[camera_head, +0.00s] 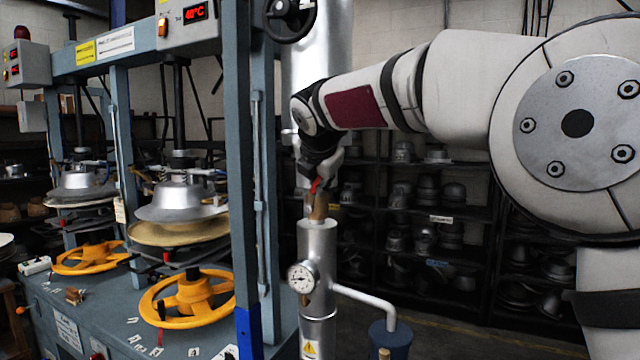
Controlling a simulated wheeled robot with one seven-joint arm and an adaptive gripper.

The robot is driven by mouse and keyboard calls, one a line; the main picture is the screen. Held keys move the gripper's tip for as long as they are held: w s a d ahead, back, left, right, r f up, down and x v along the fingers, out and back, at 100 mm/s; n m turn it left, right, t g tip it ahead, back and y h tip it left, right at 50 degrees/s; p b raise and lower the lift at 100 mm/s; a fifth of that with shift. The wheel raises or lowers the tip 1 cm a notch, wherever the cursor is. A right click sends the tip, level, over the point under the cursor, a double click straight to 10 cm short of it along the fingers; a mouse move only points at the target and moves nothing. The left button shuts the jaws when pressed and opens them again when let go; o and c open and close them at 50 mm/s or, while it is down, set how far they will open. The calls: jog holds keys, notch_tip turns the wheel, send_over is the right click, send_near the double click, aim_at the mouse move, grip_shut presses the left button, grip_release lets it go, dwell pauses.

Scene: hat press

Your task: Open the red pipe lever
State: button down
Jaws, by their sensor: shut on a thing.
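The red pipe lever (314,186) is a small red handle at a brass fitting (318,207) on top of the silver vertical pipe (317,245). My gripper (318,176) comes down from above at the end of my arm and is shut on the lever. The dark fingers hide most of the handle, so its exact angle is hard to tell.
A pressure gauge (301,279) sits on the pipe below the fitting. The blue-grey hat press frame (243,150) stands close on the left, with yellow handwheels (187,298). A black handwheel (290,16) is above. Shelves of metal hat moulds (425,190) stand behind.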

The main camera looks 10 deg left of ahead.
jog(key=shift+a+r, duration=0.1)
jog(key=shift+a, duration=0.05)
jog(key=c, duration=1.6)
grip_release()
jog(key=shift+o, duration=0.2)
